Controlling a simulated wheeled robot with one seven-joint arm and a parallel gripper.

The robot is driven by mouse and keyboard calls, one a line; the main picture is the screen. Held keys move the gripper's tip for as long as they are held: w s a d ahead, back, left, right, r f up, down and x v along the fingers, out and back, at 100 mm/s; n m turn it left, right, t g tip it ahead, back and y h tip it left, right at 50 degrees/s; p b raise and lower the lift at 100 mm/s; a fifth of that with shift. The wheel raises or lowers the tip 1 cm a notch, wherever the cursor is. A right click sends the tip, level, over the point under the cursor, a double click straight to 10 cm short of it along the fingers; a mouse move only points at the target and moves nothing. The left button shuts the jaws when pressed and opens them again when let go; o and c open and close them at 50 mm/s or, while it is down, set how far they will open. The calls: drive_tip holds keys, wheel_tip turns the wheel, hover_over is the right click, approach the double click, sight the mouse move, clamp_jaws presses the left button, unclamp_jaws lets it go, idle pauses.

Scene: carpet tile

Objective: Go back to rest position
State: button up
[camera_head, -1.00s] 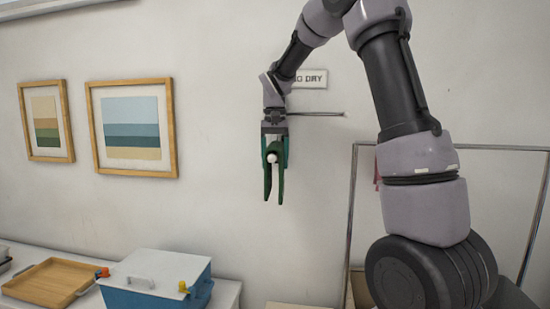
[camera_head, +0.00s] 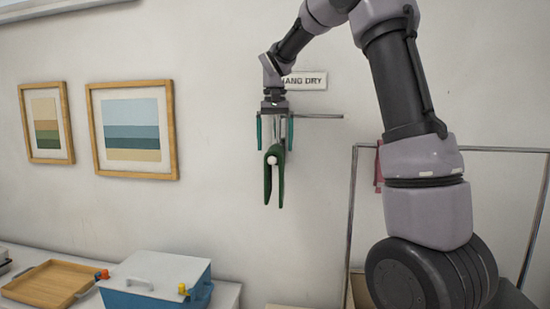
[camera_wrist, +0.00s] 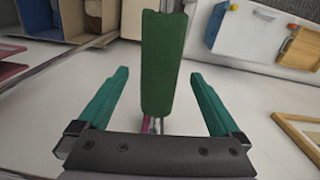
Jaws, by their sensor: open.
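My gripper (camera_head: 275,132) is open, with its two teal fingers spread wide apart and raised in front of the wall. A dark green cloth-like item (camera_head: 275,178) hangs just below the fingers beside a metal wall bar (camera_head: 322,116); a small white ball-like end shows at its front. In the wrist view the green item (camera_wrist: 163,60) stands between the open fingers (camera_wrist: 163,105) with clear gaps on both sides, and the fingers do not touch it. How it hangs on the bar is partly hidden.
A "HANG DRY" sign (camera_head: 304,80) is on the wall behind my arm. A metal frame (camera_head: 352,200) with a pink item (camera_head: 379,170) stands at right. A blue cooler with a white lid (camera_head: 155,283) and a wooden tray (camera_head: 50,283) sit lower left. Two framed pictures (camera_head: 133,130) hang left.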

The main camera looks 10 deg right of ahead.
wheel_tip(320, 180, up, 4)
drive_tip(key=shift+r, duration=0.2)
drive_tip(key=s+d+f+t+y, duration=0.1)
drive_tip(key=s+d+t, duration=0.2)
drive_tip(key=s, duration=1)
drive_tip(key=s+d+f+t+y, duration=0.1)
drive_tip(key=s+t, duration=0.3)
drive_tip(key=s, duration=0.9)
drive_tip(key=shift+d+f+m, duration=0.25)
drive_tip(key=shift+d+m, duration=0.15)
drive_tip(key=shift+d, duration=0.5)
